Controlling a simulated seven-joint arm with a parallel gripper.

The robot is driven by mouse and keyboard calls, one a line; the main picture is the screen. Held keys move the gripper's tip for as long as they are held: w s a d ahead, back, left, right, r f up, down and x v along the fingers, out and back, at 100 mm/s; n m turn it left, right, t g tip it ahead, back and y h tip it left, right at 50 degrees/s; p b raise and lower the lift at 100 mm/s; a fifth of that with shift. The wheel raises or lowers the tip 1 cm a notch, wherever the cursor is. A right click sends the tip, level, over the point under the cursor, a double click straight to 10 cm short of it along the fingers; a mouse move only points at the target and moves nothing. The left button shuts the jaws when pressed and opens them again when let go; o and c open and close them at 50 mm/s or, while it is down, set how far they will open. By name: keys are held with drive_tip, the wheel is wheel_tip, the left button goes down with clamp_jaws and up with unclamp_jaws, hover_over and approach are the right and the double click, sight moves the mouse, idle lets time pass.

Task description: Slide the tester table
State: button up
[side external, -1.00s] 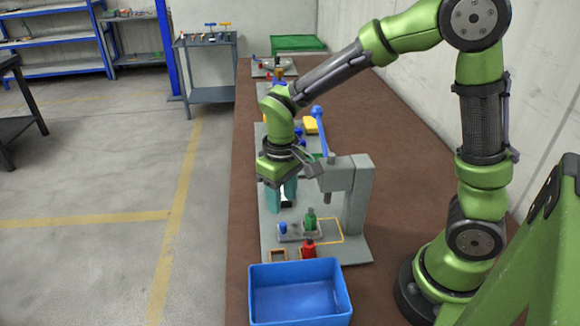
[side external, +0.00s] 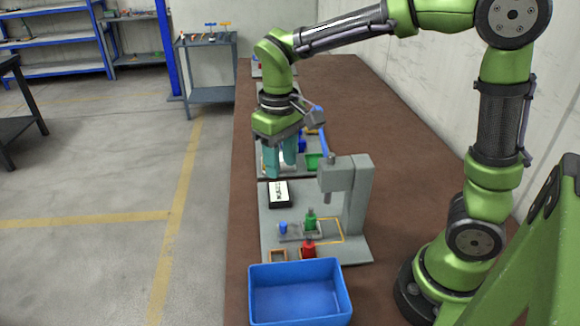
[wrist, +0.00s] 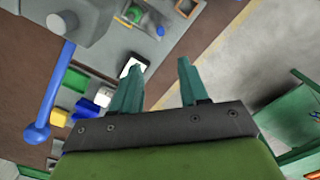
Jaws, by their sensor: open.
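The press tester (side external: 350,195) stands on a grey base plate, with a blue lever (side external: 322,130) on its head. Its small grey table (side external: 291,238) lies low in front of the column, with a blue knob (side external: 283,227) at its left. A green screw jack (side external: 310,219) stands upright at the table's right part. An orange outline (side external: 341,232) is marked on the plate to the right. My gripper (side external: 280,169) is open and empty, above the far end of the plate; its fingers also show in the wrist view (wrist: 158,64). The blue knob is in the wrist view too (wrist: 160,31).
A red jack (side external: 308,249) and a small wooden frame (side external: 278,255) are at the near edge. A blue bin (side external: 300,290) stands in front. The table's right side is clear.

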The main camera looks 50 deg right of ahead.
drive_tip(key=w+f+g, duration=0.2)
drive_tip(key=w+f, duration=0.1)
drive_tip(key=w, duration=0.2)
drive_tip(key=g, duration=0.2)
approach(283, 224)
drive_tip(key=x, duration=0.8)
drive_tip(key=shift+f, duration=0.25)
clamp_jaws()
